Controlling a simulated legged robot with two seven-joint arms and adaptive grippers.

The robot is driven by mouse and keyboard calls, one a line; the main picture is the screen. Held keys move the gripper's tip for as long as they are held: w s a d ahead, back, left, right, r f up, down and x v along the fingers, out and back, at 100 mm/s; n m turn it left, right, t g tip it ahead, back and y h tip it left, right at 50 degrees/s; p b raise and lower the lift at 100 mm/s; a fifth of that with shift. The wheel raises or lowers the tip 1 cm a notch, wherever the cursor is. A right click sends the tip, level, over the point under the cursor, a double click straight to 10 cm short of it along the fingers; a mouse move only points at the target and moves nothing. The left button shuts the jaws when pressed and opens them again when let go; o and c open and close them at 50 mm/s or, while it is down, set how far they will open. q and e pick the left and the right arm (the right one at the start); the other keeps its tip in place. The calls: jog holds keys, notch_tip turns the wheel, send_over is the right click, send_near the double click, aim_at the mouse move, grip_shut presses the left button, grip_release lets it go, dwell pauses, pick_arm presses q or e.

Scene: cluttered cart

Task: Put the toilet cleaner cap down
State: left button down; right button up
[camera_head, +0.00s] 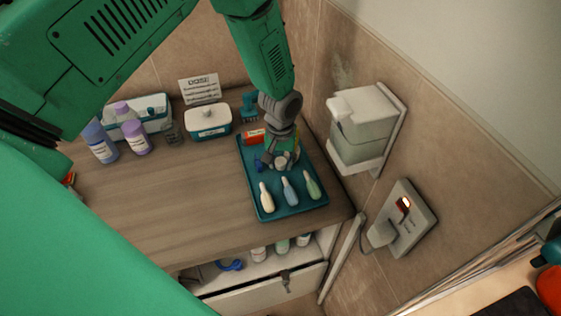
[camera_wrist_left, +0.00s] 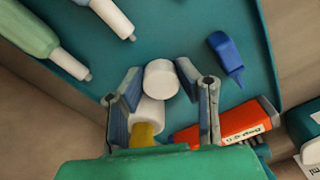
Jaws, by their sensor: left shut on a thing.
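The toilet cleaner cap (camera_wrist_left: 161,80) is a short white cylinder. In the left wrist view it sits between the fingertips of my left gripper (camera_wrist_left: 158,88), which is shut on it. In the head view my left gripper (camera_head: 281,158) is over the back part of the teal tray (camera_head: 252,184) and hides most of the cap. A second white piece (camera_wrist_left: 149,114) with a yellow part (camera_wrist_left: 145,134) lies below the cap, between the fingers. I cannot tell whether the cap touches the tray. My right gripper is not in view.
Several small bottles (camera_head: 290,192) lie along the tray's front. A blue piece (camera_wrist_left: 225,56) and a red-orange box (camera_wrist_left: 230,122) lie beside my gripper. A white tub (camera_head: 208,121) and purple-capped bottles (camera_head: 136,138) stand left. The cart top (camera_head: 170,190) is clear left of the tray.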

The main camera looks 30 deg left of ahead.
pick_arm(q)
jog(key=shift+f, duration=0.1)
jog(key=c, duration=1.5)
grip_release()
jog(key=shift+a, duration=0.1)
jog(key=shift+o, duration=0.2)
jog(key=shift+s+a+f, duration=0.15)
jog(key=shift+a, duration=0.4)
